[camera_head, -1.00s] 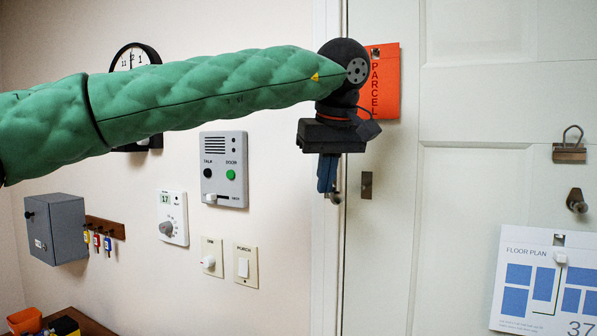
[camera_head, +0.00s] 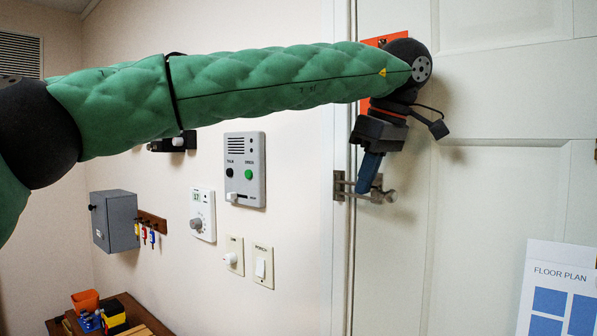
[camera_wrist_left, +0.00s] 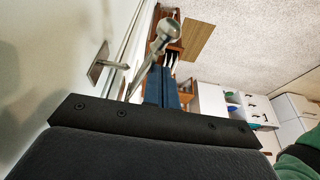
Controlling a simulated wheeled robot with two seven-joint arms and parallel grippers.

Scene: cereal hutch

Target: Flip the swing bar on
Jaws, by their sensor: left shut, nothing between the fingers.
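The metal swing bar (camera_head: 348,187) is at the edge between the door frame and the white door. It now reaches from the frame across the gap, over the door's edge, with a ball end (camera_head: 391,196) on the door side. In the left wrist view its ball end (camera_wrist_left: 168,30) is just beyond the fingers, and a plate with a post (camera_wrist_left: 97,66) is on the door. My left gripper (camera_head: 368,186) is shut, its blue fingers pointing down beside the bar and partly hiding it. Whether they touch it I cannot tell. My right gripper is not in view.
An orange parcel tag (camera_head: 385,40) hangs behind my left wrist. An intercom (camera_head: 245,168), thermostat (camera_head: 202,214) and switches (camera_head: 262,265) are on the wall at left. A floor plan sheet (camera_head: 560,290) hangs low on the door.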

